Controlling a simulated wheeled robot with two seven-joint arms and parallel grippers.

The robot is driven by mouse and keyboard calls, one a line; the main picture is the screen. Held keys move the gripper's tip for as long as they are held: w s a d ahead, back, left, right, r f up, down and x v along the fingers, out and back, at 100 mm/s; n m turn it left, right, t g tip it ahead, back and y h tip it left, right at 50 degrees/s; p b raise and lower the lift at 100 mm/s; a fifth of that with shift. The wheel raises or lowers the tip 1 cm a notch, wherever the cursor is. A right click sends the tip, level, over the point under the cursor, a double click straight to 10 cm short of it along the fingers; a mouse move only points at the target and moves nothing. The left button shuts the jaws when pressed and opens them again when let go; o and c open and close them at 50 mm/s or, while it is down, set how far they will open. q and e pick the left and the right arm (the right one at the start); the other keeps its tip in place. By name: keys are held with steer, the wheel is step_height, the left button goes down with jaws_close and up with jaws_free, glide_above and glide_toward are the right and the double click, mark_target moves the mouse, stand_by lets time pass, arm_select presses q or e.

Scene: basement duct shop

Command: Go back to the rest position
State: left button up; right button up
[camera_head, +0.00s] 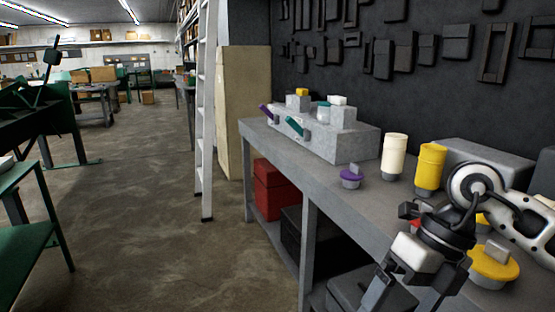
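My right arm comes in from the right over the grey workbench (265,133). My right gripper (402,299) points down at the bench's front edge, at the bottom of the picture. Its two fingers stand apart, and I see nothing held between them. The fingertips are at or near the lower picture edge. My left gripper is not in view.
On the bench are a grey stepped block (345,147) with coloured pieces, a purple knobbed lid (350,180), a cream cylinder (394,157), a yellow cylinder (430,167) and a yellow knobbed lid (497,266) close to my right arm. A white ladder (207,110) stands left; floor between is clear.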

steer(key=s+a+r+m+g+y, duration=0.1)
steer(key=s+a+r+y, duration=0.15)
steer(key=a+y, duration=0.5)
steer(key=s+a+r+m+g+y, duration=0.1)
steer(key=s+a+y, duration=0.2)
steer(key=a+y, duration=0.5)
steer(key=w+d+f+m+t+h, duration=0.4)
steer(key=f+m+t+h, duration=0.1)
steer(key=m+t, duration=0.7)
steer(key=w+d+f+m+t+h, duration=0.35)
steer(key=m+t, duration=0.55)
steer(key=m, duration=0.6)
steer(key=s+d+f+m+g+h, duration=0.2)
steer(key=s+f+m+g+h, duration=0.1)
steer(key=f, duration=0.7)
steer(key=s+d+f+m+g+h, duration=0.3)
steer(key=s+f, duration=0.5)
steer(key=f, duration=0.3)
steer(key=shift+s+d+m+g+h, duration=0.2)
steer(key=shift+m+g+h, duration=0.3)
steer(key=shift+m+h, duration=0.6)
